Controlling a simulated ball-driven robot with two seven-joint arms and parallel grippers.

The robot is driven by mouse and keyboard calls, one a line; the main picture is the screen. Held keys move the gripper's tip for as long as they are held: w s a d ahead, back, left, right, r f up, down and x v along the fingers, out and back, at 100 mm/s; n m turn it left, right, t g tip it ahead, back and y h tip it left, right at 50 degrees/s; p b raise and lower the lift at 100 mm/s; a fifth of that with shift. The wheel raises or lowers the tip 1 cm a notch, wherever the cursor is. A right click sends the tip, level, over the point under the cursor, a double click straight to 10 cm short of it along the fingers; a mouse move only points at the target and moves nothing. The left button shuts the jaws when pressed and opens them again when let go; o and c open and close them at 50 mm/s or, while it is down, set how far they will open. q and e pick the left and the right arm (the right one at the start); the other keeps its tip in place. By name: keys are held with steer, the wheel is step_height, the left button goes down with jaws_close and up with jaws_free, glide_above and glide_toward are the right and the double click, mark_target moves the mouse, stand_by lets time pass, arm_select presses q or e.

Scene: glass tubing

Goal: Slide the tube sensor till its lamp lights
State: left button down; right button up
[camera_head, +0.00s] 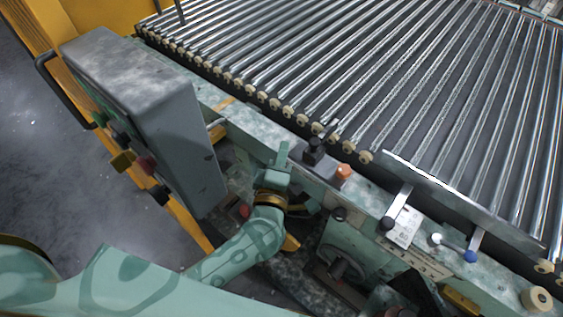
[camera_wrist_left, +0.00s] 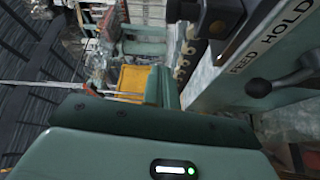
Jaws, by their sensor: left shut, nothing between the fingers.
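A small black block (camera_head: 313,152) with an upright post sits on the green machine rail at the edge of the glass tubes; it looks like the tube sensor. A dark block (camera_wrist_left: 215,17) at the top of the left wrist view may be the same part. An orange cap (camera_head: 344,171) stands just right of the black block; I cannot tell whether any lamp is lit. My left gripper (camera_head: 283,154) is shut and empty, just left of the block and apparently apart from it. Its fingers also show in the left wrist view (camera_wrist_left: 161,86). My right gripper is out of view.
Glass tubes (camera_head: 400,80) lie in rows on rollers behind the rail. A grey control box (camera_head: 140,100) stands close on the left. Levers with a black knob (camera_head: 387,223) and a blue knob (camera_head: 470,256) stick out to the right. A "FEED HOLD" label (camera_wrist_left: 272,35) shows beside a black knob (camera_wrist_left: 258,87).

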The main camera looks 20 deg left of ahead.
mark_target(323, 140)
arm_select(q)
steer(key=w, duration=0.5)
steer(key=shift+b, duration=0.35)
steer(key=d, duration=0.1)
steer(key=s+d, duration=0.1)
steer(key=d, duration=0.1)
steer(key=shift+f+b, duration=0.2)
steer(key=shift+b, duration=0.1)
steer(key=shift+d, duration=0.25)
steer(key=shift+s, duration=0.1)
steer(key=shift+s+d+p, duration=0.15)
steer(key=shift+d+p, duration=0.35)
steer(key=shift+d, duration=0.15)
